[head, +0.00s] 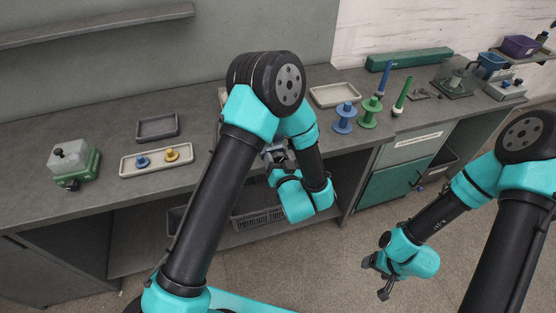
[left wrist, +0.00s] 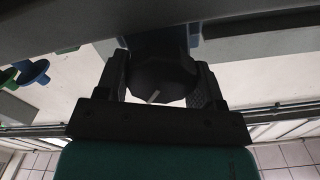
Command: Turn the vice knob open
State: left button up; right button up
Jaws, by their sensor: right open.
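The vice knob (left wrist: 160,82) is a dark, many-sided knob with a pale mark on its face, seen in the left wrist view. My left gripper (left wrist: 162,88) has one finger on each side of it, closed against its sides as far as I can see. In the head view, my left gripper (head: 277,154) is at the bench's front edge, and my arm hides the knob and most of the vice. My right gripper (head: 375,279) is open and empty, low in front of the bench and above the floor.
Blue (head: 344,118) and green (head: 370,112) spools stand right of my left arm, by a beige tray (head: 336,94). A cream tray with small spools (head: 131,166), a dark tray (head: 158,127) and a green-based device (head: 78,164) sit left. The floor in front is clear.

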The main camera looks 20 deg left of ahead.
pick_arm(q)
jog(key=shift+c, duration=0.7)
jog(key=shift+n, duration=0.4)
jog(key=n, duration=0.3)
jog(key=shift+n, duration=1.8)
jog(key=shift+s, duration=0.1)
jog(key=o, duration=0.6)
jog(key=shift+o, duration=0.2)
